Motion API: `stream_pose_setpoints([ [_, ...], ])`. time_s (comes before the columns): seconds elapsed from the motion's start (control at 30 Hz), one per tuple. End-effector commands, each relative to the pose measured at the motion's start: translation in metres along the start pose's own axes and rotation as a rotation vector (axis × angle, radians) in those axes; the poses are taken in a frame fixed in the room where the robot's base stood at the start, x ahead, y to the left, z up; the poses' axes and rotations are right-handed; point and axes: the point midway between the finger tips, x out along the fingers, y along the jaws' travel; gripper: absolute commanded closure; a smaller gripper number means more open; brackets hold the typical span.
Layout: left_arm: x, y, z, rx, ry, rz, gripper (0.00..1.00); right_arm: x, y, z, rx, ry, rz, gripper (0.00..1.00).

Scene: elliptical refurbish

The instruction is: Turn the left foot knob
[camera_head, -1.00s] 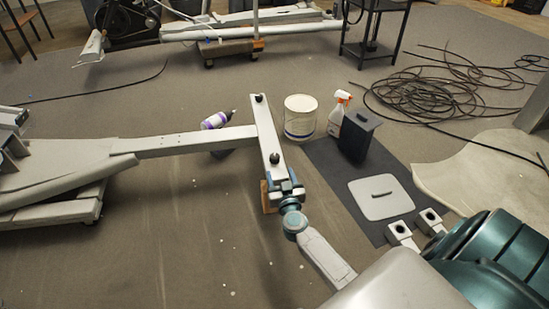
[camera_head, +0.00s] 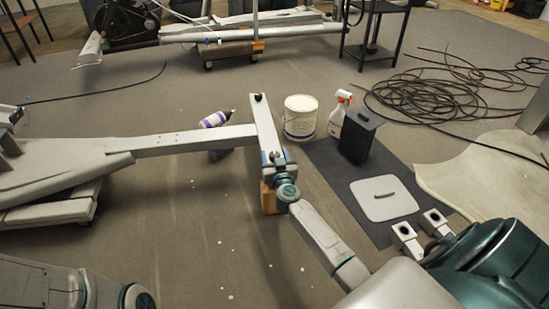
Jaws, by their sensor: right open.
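The pale foot crossbar (camera_head: 263,125) of the elliptical frame runs from far to near at the end of a long grey beam (camera_head: 190,143). A small black knob (camera_head: 258,97) stands on its far end. My right gripper (camera_head: 277,158) reaches in from the lower right and is at the crossbar's near end. Its jaws are open around the place of the near black knob, which is mostly hidden by the gripper; contact cannot be told. My left arm shows at the lower left, but its gripper is out of view.
A wooden block (camera_head: 267,198) is under the crossbar's near end. A purple-labelled bottle (camera_head: 216,119) lies behind the beam. Coiled cable (camera_head: 440,90) covers the right floor.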

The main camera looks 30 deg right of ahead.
Motion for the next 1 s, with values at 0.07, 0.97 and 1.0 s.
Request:
stream_pose_setpoints([
  [0.07, -0.0020, -0.0006, -0.0011, 0.000, -0.002, 0.000, 0.64, 0.0043, 0.0001, -0.0001, -0.001, 0.002, 0.000, 0.45],
  [0.97, 0.0036, 0.0011, 0.0014, 0.000, 0.003, -0.001, 0.64, 0.0052, -0.0007, -0.0015, 0.000, -0.001, 0.026, 0.88],
  [1.0, 0.0050, 0.0015, 0.0020, -0.001, 0.005, -0.001, 0.64, 0.0051, -0.0007, -0.0017, 0.000, -0.002, 0.034, 0.88],
])
